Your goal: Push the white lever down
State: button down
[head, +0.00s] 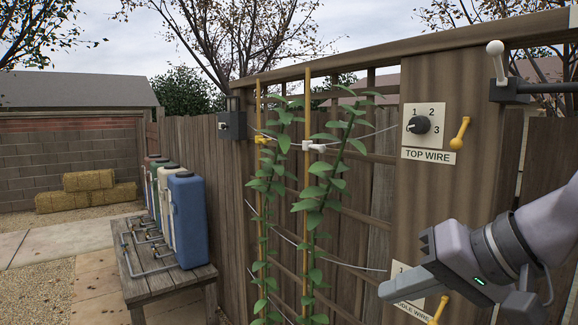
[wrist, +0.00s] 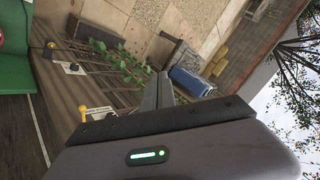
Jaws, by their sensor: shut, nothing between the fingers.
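The white lever (head: 496,62) stands upright at the top right of the head view. It has a round white knob and a stem that rises from a dark grey mount with a bar running right. I cannot make it out in the wrist view. My gripper (head: 388,290) is shut and empty at the lower right, well below the lever and to its left. It is in front of the lower dial plate and hides part of it. In the wrist view the closed fingers (wrist: 160,90) point away from the camera.
A TOP WIRE dial (head: 420,125) and a yellow lever (head: 460,133) are on the wooden panel (head: 450,195) below the white lever. Another yellow lever (head: 438,310) is near my gripper. Climbing plants on a trellis stand left, beyond them a bench with a blue tank (head: 188,220).

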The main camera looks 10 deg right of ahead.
jog(key=s+d+r+n+t+y+p, duration=0.1)
jog(key=d+r+p, duration=0.5)
jog(key=r, duration=0.7)
jog(key=s+d+r+n+t+y+p, duration=0.1)
jog(key=s+d+r+n+t+p, duration=0.2)
jog(key=r, duration=1.1)
jog(key=s+d+r+n+t+y+p, duration=0.1)
jog(key=s+d+r+n+t+p, duration=0.1)
jog(key=d+r+p, duration=0.7)
jog(key=d+r+n+t, duration=0.1)
jog(key=d+r, duration=0.3)
jog(key=d, duration=0.1)
jog(key=shift+s+d+r+p, duration=0.25)
jog(key=shift+d+r+p, duration=0.05)
jog(key=shift+r+p, duration=0.1)
jog(key=shift+w, duration=0.15)
jog(key=p, duration=0.4)
send_over(498, 64)
jog(key=s, duration=0.3)
notch_tip(498, 64, down, 3)
jog(key=shift+d+f, duration=0.25)
jog(key=shift+f, duration=0.5)
